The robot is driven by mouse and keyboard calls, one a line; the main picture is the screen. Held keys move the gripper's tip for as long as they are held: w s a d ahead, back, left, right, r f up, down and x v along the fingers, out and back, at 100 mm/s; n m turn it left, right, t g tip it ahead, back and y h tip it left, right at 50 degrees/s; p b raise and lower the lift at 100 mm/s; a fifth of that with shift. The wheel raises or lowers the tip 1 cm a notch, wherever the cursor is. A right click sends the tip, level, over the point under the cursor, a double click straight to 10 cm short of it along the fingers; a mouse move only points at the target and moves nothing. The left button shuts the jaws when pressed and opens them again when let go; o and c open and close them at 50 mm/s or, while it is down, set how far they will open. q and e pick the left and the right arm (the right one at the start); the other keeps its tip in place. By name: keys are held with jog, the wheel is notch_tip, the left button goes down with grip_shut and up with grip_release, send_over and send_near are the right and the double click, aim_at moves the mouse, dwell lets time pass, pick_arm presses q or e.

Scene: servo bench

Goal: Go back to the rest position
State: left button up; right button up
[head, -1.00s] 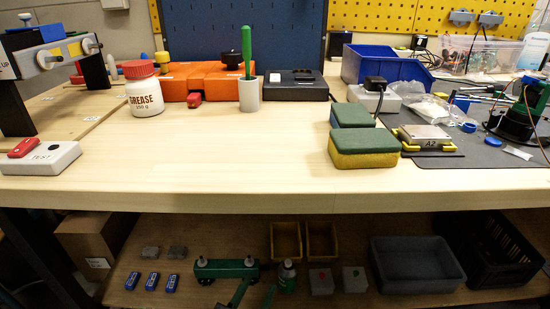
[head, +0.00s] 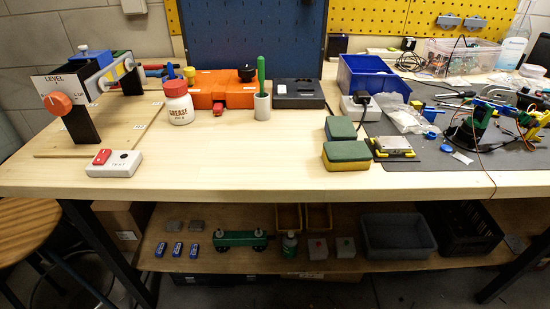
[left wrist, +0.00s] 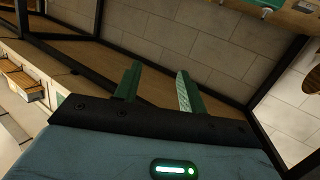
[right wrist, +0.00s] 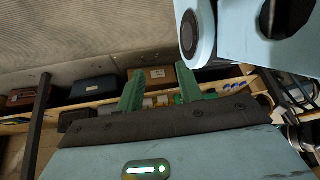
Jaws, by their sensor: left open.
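Neither of my grippers shows in the head view. In the left wrist view my left gripper (left wrist: 157,82) has its two green fingers apart with nothing between them. It is off in the air, with dark frame bars and a tiled wall behind it. In the right wrist view my right gripper (right wrist: 160,82) also has its green fingers apart and seems empty. Shelf things show behind it, at a distance. A pale blue arm link of mine fills the upper right of that view.
The bench top (head: 240,165) is clear at its front middle. A grease jar (head: 180,108), a two-coloured sponge (head: 346,156) and a test box (head: 113,164) stand on it. The lower shelf holds a green part (head: 240,240) and a grey bin (head: 396,238). A stool (head: 25,222) stands at left.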

pick_arm(q)
jog(key=s+a+r+g+y+p, duration=0.1)
jog(key=s+a+r+p, duration=0.2)
jog(key=s, duration=0.4)
jog(key=s+a+r+n+g+y+p, duration=0.1)
jog(key=s+a+r+g+y+p, duration=0.1)
jog(key=s+a+r+p, duration=0.2)
jog(key=s+a+r+n+g+y+p, duration=0.1)
jog(key=s+a+r+g+y+p, duration=0.1)
jog(key=s+a+p, duration=0.4)
jog(key=s+r+p, duration=0.1)
jog(key=s+p, duration=0.3)
jog(key=s, duration=0.1)
jog(key=shift+a+r, duration=0.15)
jog(key=shift+a, duration=0.1)
pick_arm(e)
jog(key=w+r+t, duration=0.1)
jog(key=w+r, duration=0.1)
jog(key=r, duration=0.4)
jog(key=w+r+t, duration=0.1)
jog(key=w+r, duration=0.2)
jog(key=r, duration=0.4)
jog(key=w+a+r+t, duration=0.1)
jog(key=w+r, duration=0.2)
jog(key=r, duration=0.4)
jog(key=shift+w+r, duration=0.1)
